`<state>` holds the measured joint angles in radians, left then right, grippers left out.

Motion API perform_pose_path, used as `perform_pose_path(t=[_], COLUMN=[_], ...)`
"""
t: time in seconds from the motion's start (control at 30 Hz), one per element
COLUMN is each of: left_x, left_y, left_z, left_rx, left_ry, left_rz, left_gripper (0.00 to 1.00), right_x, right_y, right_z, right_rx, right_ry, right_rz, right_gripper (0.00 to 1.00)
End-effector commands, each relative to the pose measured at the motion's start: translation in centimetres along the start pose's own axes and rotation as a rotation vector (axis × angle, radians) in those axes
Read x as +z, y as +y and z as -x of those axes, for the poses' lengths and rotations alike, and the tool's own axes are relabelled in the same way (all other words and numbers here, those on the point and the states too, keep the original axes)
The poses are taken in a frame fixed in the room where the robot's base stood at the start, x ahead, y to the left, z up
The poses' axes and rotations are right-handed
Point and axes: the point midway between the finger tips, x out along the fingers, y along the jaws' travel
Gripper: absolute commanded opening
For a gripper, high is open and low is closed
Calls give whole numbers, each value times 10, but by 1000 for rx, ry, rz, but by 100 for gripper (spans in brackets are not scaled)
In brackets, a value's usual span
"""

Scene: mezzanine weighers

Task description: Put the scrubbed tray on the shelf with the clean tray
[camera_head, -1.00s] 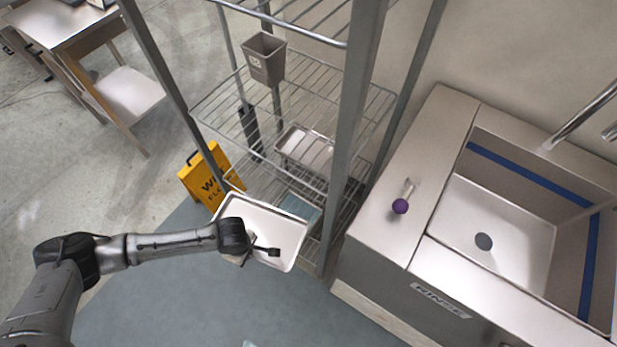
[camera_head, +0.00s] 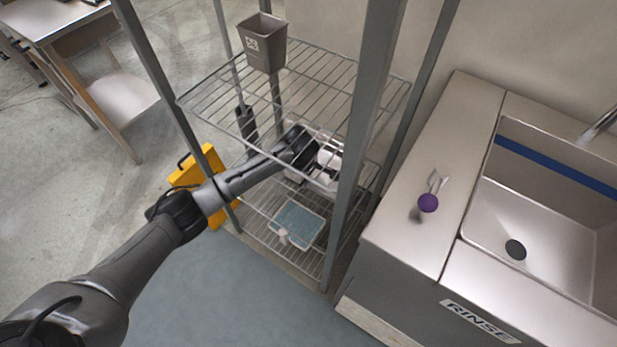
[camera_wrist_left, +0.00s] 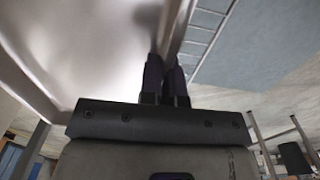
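The scrubbed tray (camera_wrist_left: 85,45) is a pale metal tray that fills the upper left of the left wrist view. My left gripper (camera_wrist_left: 166,75) has its fingers close together on the tray's rim. In the head view my left arm reaches into the wire rack, and the gripper is at the middle shelf, largely hidden by the wrist and shelf wires. Pale tray surfaces (camera_head: 333,146) show around it there. I cannot separate the scrubbed tray from the clean tray, or tell whether the held tray rests on the shelf. My right gripper is out of view.
A grey bin (camera_head: 263,45) stands on the upper wire shelf (camera_head: 330,75). A blue-lined tray (camera_head: 298,226) lies on the lowest shelf. The rack's front post (camera_head: 357,150) stands right of my gripper. A yellow floor sign (camera_head: 207,165) is at left, a sink counter (camera_head: 425,170) at right.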

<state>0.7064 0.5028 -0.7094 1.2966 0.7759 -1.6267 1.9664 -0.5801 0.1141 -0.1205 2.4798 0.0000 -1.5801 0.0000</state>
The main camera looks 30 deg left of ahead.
Motion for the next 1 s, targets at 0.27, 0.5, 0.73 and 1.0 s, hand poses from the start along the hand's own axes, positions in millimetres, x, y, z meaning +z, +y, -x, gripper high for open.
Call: perform_pose_path(t=[0.27, 0.5, 0.73, 1.0], left_x=[-19, -49, -70, -79], left_y=[-14, -46, -69, -79], left_z=[-17, -44, -60, -66], left_rx=[4, 4, 5, 7], left_ry=[4, 5, 2, 1], left_rz=[-2, -1, -2, -2], left_gripper=[0, 0, 0, 0], right_x=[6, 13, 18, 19], right_y=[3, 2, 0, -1], right_z=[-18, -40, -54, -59], right_rx=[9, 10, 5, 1], right_ry=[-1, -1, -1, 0], right_rz=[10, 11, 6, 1], right_gripper=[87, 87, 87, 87])
